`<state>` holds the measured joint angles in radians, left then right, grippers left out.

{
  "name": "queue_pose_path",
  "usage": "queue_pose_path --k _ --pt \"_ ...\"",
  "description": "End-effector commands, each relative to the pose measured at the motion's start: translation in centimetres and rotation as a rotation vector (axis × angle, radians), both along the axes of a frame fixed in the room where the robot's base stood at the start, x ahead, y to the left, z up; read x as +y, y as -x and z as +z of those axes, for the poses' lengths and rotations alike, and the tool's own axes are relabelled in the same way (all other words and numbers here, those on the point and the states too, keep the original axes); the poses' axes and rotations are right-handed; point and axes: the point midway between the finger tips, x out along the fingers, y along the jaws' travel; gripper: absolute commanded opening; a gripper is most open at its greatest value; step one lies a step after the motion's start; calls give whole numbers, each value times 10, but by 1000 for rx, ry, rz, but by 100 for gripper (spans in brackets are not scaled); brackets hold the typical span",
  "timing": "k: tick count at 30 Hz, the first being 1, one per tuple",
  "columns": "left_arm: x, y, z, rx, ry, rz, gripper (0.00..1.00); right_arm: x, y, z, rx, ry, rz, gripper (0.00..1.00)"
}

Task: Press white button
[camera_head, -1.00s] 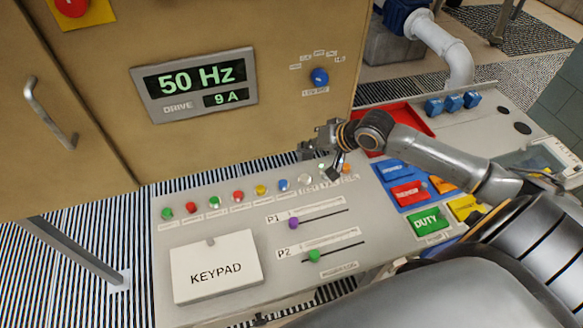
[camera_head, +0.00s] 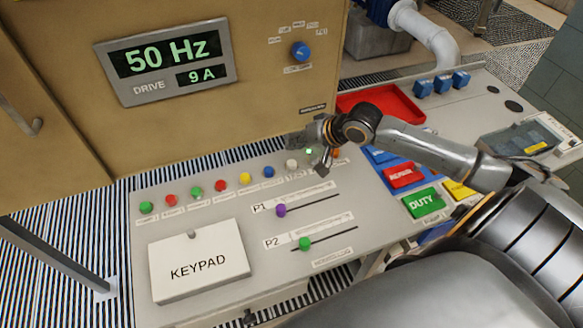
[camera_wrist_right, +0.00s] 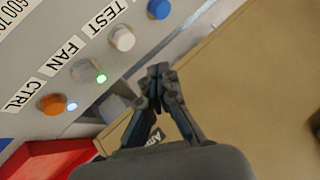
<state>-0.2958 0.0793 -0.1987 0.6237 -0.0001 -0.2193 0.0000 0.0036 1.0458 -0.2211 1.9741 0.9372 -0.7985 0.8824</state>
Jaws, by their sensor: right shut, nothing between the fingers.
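The white button (camera_head: 291,165) is a round pale knob in the row along the back of the sloped console, right of a blue button. In the right wrist view the white button (camera_wrist_right: 122,38) sits beside the label TEST, between a blue knob and a greyish one labelled FAN. My right gripper (camera_head: 294,140) is behind the button row, near the cabinet. In the wrist view its fingers (camera_wrist_right: 158,76) are shut and empty, apart from the white button and appearing over the console's back edge. My left gripper is not in view.
The FAN knob (camera_wrist_right: 85,72) has a green light beside it. An orange CTRL knob (camera_wrist_right: 52,103) is farther along the row. The brown cabinet (camera_head: 240,125) rises behind the console. A red tray (camera_head: 385,101) lies right of the gripper, and a keypad cover (camera_head: 198,282) is in front left.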

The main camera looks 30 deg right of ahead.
Motion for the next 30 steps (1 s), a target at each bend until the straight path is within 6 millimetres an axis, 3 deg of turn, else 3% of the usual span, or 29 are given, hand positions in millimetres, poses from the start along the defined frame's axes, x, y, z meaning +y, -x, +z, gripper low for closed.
queue_pose_path --k 1,2,9,30 --pt "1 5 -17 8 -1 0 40 0 0 -14 -1 1 0 0" --pt "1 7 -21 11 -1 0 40 0 0 -17 -1 1 0 0" --pt "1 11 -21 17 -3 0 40 0 0 -34 1 -1 0 0" --pt "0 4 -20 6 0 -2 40 0 0 -36 0 0 0 0"
